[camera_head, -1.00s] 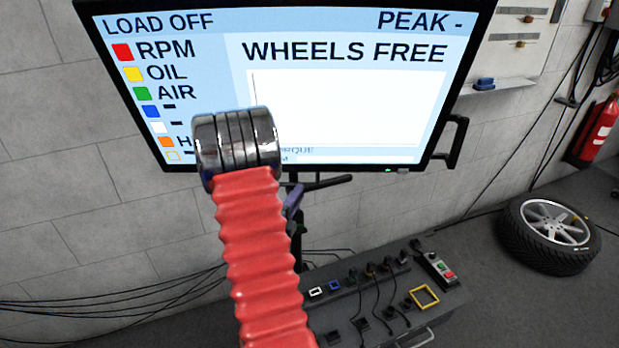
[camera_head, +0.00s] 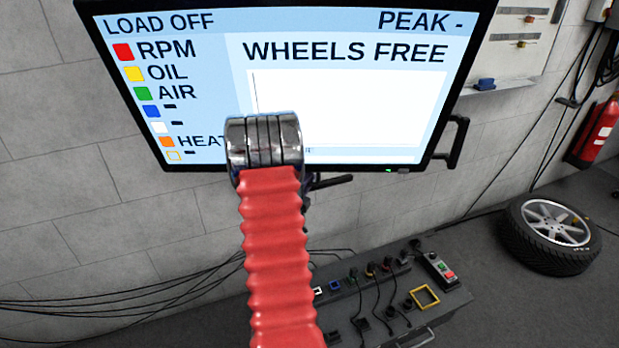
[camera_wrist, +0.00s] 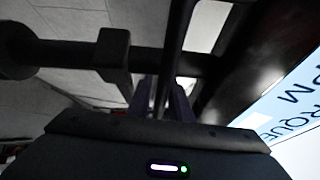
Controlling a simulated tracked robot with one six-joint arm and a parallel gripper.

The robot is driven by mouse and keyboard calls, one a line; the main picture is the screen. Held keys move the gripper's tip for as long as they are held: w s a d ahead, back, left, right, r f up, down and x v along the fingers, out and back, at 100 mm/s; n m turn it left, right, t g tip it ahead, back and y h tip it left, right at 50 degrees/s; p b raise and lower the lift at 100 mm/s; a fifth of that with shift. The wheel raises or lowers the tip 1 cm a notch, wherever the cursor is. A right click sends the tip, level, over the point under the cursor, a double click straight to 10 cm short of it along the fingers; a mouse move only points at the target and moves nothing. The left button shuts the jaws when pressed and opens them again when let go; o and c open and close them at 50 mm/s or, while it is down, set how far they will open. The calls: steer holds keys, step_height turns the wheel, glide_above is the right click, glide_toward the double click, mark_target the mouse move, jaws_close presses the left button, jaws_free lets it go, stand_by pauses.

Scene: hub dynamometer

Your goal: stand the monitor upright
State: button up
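The monitor (camera_head: 345,100) fills the upper middle of the head view, its lit screen reading "WHEELS FREE". Its outline narrows toward the bottom; I cannot tell its tilt exactly. A black handle (camera_head: 457,142) juts from its right side. A dark lever (camera_head: 333,182) shows below its lower edge. My red arm covers the middle in front of it and hides my gripper there. In the wrist view my gripper (camera_wrist: 163,98) has two dark purple fingers apart, with a thin dark bar between or behind them; contact is unclear. Part of the screen (camera_wrist: 295,110) shows at the right.
A grey console (camera_head: 395,300) with plugs and cables stands on the floor below the monitor. A wheel (camera_head: 550,235) lies at the right, near a red fire extinguisher (camera_head: 597,130). Black cables (camera_head: 110,305) run along the wall at the left. Floor between console and wheel is clear.

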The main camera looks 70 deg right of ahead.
steer(key=shift+c, duration=0.6)
jaws_close()
steer(key=shift+s+f, duration=0.1)
